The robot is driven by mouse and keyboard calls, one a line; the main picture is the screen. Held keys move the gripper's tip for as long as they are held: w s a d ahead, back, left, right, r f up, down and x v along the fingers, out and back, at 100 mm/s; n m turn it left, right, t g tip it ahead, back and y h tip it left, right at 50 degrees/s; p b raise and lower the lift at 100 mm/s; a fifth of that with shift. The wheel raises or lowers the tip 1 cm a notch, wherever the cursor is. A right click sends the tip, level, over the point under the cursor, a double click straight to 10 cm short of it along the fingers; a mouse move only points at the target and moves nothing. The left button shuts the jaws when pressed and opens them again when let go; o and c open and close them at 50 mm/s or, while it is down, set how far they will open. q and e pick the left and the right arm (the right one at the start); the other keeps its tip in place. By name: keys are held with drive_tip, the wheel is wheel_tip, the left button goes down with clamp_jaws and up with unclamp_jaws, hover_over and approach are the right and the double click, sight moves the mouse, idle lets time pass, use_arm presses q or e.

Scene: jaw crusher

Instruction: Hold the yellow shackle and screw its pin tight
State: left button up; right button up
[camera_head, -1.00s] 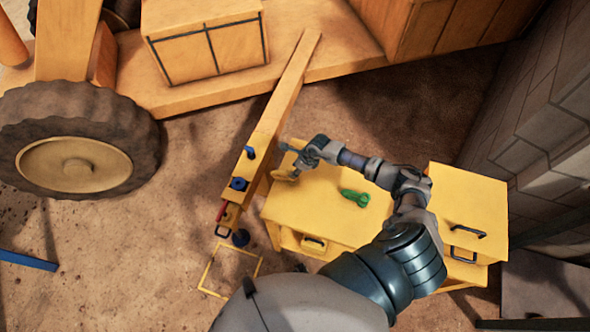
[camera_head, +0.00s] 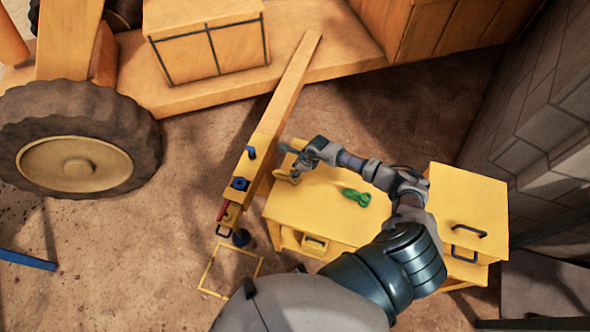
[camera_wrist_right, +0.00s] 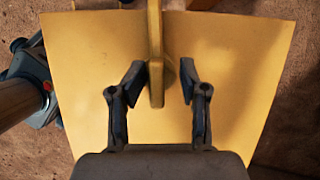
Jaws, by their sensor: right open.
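My right gripper (camera_head: 297,167) is over the left end of the yellow table (camera_head: 340,220). In the right wrist view the gripper (camera_wrist_right: 168,85) is open, with its two fingers apart on either side of an upright yellow piece (camera_wrist_right: 157,85). The left finger is close to that piece, and a gap shows at the right finger. The piece looks like part of the yellow shackle (camera_head: 287,177), which shows small at the gripper in the head view. I cannot make out its pin. A green shackle-like object (camera_head: 356,197) lies on the table. My left gripper is not in view.
A yellow beam (camera_head: 285,100) with blue fittings (camera_head: 239,184) runs along the table's left side. A yellow cabinet (camera_head: 467,205) with dark handles stands at the right. A large wheel (camera_head: 77,157) is at the left, with open ground between.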

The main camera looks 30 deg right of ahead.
drive_tip(key=shift+a, duration=0.1)
drive_tip(key=v, duration=1.1)
drive_tip(key=shift+r, duration=0.35)
